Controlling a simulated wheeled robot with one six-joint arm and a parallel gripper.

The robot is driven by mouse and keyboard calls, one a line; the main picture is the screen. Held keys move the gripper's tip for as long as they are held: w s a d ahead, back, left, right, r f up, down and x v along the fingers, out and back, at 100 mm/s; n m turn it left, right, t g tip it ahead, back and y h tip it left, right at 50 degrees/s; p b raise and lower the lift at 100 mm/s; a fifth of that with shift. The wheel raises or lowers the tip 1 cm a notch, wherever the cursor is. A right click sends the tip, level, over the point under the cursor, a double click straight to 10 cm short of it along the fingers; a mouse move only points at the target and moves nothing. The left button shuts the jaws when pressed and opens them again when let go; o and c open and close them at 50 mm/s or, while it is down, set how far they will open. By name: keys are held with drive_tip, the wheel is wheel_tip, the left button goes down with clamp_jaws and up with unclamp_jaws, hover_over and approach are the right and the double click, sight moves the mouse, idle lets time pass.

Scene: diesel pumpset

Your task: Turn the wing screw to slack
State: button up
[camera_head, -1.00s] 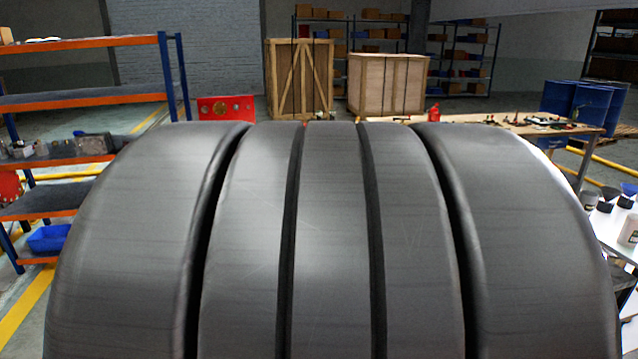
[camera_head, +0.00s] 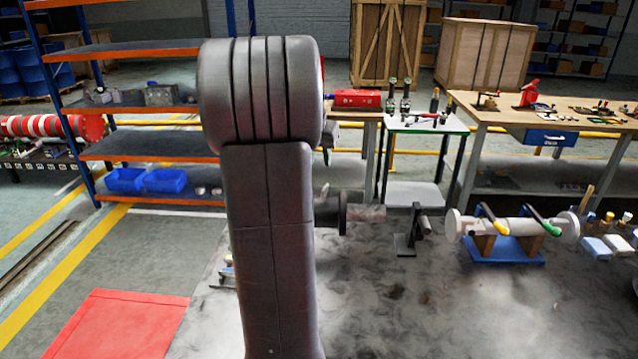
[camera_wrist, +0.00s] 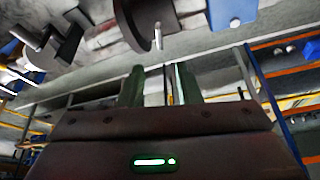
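In the head view a dark round flange (camera_head: 342,212) with a shaft (camera_head: 367,213) sits on the grey bench, partly hidden behind my upright arm. In the wrist view the dark flange (camera_wrist: 150,22) is near the top, beyond my fingertips. A small pale pin (camera_wrist: 158,36) stands out by its rim; I cannot tell whether it is the wing screw. My gripper (camera_wrist: 160,78) shows in the wrist view with two greenish fingers apart and nothing seen between them. It is apart from the flange. In the head view my gripper is hidden.
A dark stand (camera_head: 406,240) is right of the shaft. Farther right, a pale cylinder (camera_head: 512,230) with yellow- and green-tipped handles rests on a blue base (camera_head: 503,250). A small white table (camera_head: 428,124) and a wooden workbench (camera_head: 550,112) stand behind. The bench front is clear.

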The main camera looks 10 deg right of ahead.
sight(325, 187)
drive_tip(key=p+x, duration=0.1)
drive_tip(key=x, duration=1.1)
drive_tip(key=shift+r, duration=0.1)
clamp_jaws()
